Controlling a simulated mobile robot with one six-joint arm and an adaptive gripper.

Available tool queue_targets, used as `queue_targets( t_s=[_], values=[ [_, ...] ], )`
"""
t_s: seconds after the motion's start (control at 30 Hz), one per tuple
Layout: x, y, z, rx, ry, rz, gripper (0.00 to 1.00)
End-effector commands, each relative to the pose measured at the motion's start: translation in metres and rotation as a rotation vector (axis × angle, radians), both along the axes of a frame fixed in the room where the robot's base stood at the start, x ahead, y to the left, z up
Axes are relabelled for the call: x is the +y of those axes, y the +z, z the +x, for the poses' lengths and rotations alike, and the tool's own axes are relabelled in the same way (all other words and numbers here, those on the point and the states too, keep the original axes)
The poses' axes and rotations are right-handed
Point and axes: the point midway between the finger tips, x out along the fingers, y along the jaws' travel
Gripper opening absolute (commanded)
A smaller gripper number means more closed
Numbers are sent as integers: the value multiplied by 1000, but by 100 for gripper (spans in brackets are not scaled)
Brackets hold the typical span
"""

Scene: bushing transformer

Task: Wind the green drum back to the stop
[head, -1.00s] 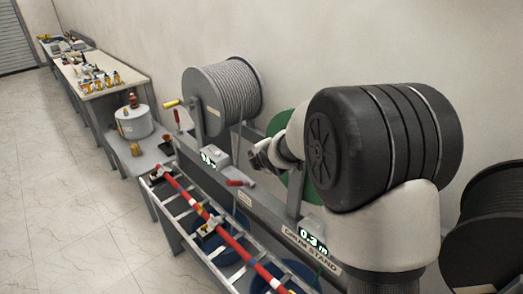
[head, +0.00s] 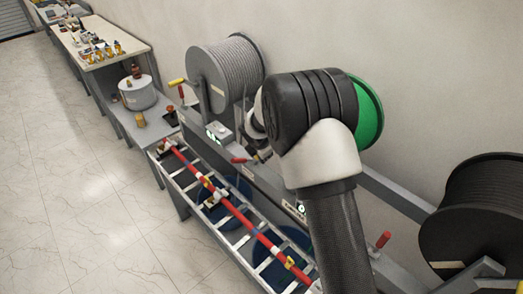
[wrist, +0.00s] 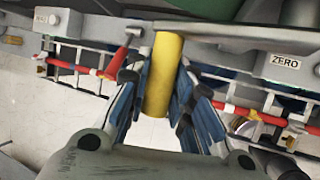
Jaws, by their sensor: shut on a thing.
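The green drum (head: 368,112) stands on the drum stand by the wall in the head view. Its near side is mostly hidden behind my arm. In the wrist view, my gripper (wrist: 161,88) is shut on a yellow crank handle (wrist: 165,50), with blue-grey finger pads on both sides of it. In the head view my gripper (head: 256,146) is partly hidden by my wrist. A ZERO label (wrist: 285,62) shows on the stand at the right of the wrist view. The green drum's display is mostly covered by my arm and cannot be read.
A grey drum of rope (head: 226,75) stands on the left, with a yellow-handled crank and a display. A black drum (head: 480,210) is at right. A ladder (head: 213,205) with a red pole lies along the stand's front. The floor at left is clear.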

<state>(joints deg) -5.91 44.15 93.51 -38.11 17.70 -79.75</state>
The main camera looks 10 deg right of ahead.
Motion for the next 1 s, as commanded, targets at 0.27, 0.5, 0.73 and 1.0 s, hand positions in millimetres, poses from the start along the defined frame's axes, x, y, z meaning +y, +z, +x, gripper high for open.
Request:
queue_targets(
  t_s=[0.27,0.5,0.73,1.0],
  values=[
    [-1,-4,-3,7,-1,0,0],
    [-1,-4,-3,7,-2,0,25],
    [-1,-2,-2,3,-1,1,40],
    [0,-1,-1,1,-1,1,42]
  ],
)
